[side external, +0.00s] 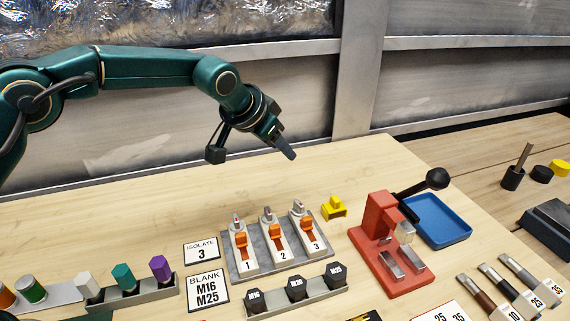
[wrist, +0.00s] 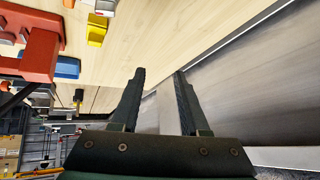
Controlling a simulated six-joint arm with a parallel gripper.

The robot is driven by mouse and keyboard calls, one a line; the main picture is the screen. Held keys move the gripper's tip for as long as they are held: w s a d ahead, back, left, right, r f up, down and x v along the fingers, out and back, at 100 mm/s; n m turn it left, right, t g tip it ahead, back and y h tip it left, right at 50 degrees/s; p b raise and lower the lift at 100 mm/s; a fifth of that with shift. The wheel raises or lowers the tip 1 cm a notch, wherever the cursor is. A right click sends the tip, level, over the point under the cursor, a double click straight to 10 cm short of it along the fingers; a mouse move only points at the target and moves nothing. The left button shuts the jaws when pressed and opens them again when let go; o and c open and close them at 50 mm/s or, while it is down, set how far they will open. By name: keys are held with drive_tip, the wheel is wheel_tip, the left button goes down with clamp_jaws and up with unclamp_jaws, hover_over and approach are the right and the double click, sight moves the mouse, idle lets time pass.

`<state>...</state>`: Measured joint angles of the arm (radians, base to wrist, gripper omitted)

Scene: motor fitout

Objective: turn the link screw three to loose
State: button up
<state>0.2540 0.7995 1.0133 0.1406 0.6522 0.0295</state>
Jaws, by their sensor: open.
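Three white switch units numbered 1, 2 and 3 stand on a grey plate (side external: 240,273) in the side view. Each has an orange lever and a small screw-like part with red on it at its far end. Unit 3 (side external: 313,246) is the rightmost; its orange lever (side external: 303,235) is at its middle and its link screw (side external: 298,208) at the far end. The screw's setting is too small to read. My gripper (side external: 289,154) is open and empty, above and behind the units, apart from them. In the wrist view its fingers (wrist: 159,76) are spread with nothing between.
A yellow block (side external: 333,208) sits close right of unit 3. A red press (side external: 384,240) with a black-knobbed lever and a blue tray (side external: 440,222) stand farther right. Black caps (side external: 296,288) sit in front. A card reads "ISOLATE 3" (side external: 201,250). The bench behind the units is clear.

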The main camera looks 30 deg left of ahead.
drive_tip(key=s+d+m+g, duration=0.1)
drive_tip(key=s+d+g, duration=0.2)
drive_tip(key=g+h, duration=0.1)
hover_over(299, 202)
drive_tip(key=s+a, duration=0.1)
drive_tip(key=s, duration=0.1)
drive_tip(key=shift+f, duration=2.05)
drive_tip(key=shift+m, duration=0.4)
drive_tip(key=shift+x, duration=2.35)
drive_tip(key=shift+s, duration=0.1)
drive_tip(key=shift+c, duration=0.3)
clamp_jaws()
